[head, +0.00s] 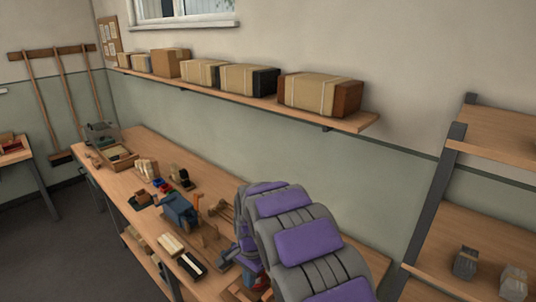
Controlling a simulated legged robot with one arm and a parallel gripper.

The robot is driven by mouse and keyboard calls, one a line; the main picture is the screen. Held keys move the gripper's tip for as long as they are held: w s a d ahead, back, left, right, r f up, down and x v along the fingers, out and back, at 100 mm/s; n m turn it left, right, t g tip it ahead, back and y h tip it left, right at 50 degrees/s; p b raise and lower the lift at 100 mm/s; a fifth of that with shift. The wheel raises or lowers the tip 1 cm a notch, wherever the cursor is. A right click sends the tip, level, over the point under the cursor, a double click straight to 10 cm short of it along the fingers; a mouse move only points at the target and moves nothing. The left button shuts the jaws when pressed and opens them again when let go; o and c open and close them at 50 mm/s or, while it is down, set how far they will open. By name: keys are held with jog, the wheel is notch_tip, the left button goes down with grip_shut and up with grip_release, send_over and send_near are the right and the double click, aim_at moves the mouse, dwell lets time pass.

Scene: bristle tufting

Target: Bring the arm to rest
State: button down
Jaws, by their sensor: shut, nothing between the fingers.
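My arm (308,243), grey with purple panels, rises from the bottom of the head view and bends over the workbench (130,182). My gripper (229,257) shows small and dark grey at the left of the arm, low over the bench's near part. It is shut and empty. My own arm links hide part of it. A blue machine (180,212) with an orange handle stands on the bench just left of my gripper.
Wooden blocks (147,168) and small tools lie along the bench. Light and dark bars (171,244) lie near its front edge. A wall shelf (250,97) with boxes runs above. A rack (460,205) with grey bundles stands at right. The floor (75,245) at left is clear.

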jog(key=s+d+r+n+b, duration=0.1)
jog(key=s+d+r+n, duration=0.1)
jog(key=s+d+r, duration=0.45)
jog(key=s+d+r+n, duration=0.2)
jog(key=s+d+r, duration=0.2)
jog(key=s+d, duration=0.4)
jog(key=s+d+n, duration=0.2)
jog(key=s, duration=0.9)
jog(key=s+d+n+g+b, duration=0.1)
jog(key=s+d+n, duration=0.1)
jog(key=s, duration=0.9)
jog(key=shift+d+f+h, duration=0.15)
jog(key=shift+d+h, duration=0.15)
jog(key=shift+d, duration=0.2)
